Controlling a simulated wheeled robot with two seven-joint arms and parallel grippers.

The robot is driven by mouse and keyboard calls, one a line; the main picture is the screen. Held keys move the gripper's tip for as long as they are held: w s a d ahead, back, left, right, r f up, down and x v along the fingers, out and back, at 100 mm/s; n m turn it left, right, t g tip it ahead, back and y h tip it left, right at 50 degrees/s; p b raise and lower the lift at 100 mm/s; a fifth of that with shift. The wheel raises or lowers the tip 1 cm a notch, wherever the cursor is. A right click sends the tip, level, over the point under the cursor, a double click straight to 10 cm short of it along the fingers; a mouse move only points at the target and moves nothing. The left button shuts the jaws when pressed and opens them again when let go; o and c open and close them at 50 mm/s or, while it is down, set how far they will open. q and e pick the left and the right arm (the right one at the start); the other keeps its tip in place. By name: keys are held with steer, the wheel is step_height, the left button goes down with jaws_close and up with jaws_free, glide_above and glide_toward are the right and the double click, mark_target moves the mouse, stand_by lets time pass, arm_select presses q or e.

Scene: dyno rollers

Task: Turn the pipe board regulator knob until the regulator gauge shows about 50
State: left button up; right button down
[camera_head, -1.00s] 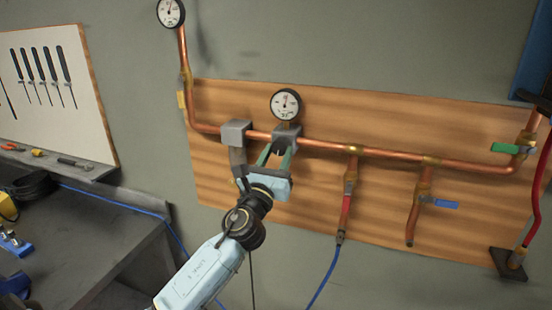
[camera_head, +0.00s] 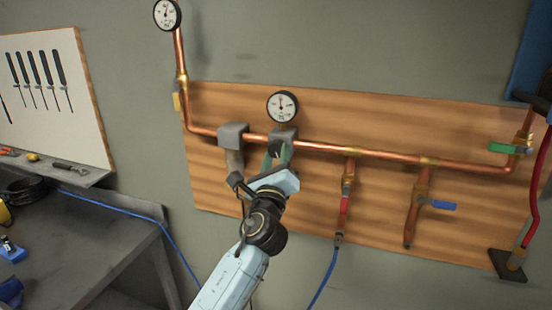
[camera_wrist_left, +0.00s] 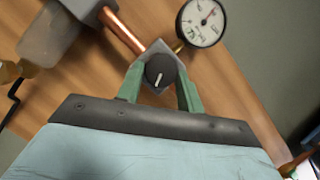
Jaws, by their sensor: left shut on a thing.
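The regulator knob (camera_wrist_left: 160,72) is round and black with a white mark, on a grey regulator body (camera_head: 284,134) on the copper pipe. My left gripper (camera_wrist_left: 160,84) has its green fingers on both sides of the knob and is shut on it. In the head view the left gripper (camera_head: 276,154) reaches up from below and hides most of the knob. The regulator gauge (camera_head: 282,106) stands just above the body, with a white dial and black rim. It also shows in the left wrist view (camera_wrist_left: 201,22). Its needle points roughly upward in the head view; the numbers are too small to read.
Another gauge (camera_head: 167,14) sits at the upper left pipe end. A grey filter block (camera_head: 233,135) is close left of the gripper. Red (camera_head: 345,205), blue (camera_head: 438,204) and green (camera_head: 508,148) handles are to the right. A workbench (camera_head: 90,235) stands at the left.

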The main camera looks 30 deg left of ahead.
stand_by(0.3)
arm_select(q)
steer(key=o, duration=1)
steer(key=shift+s, duration=0.1)
steer(key=b+v, duration=0.3)
steer(key=v, duration=1)
steer(key=shift+d, duration=0.1)
stand_by(0.4)
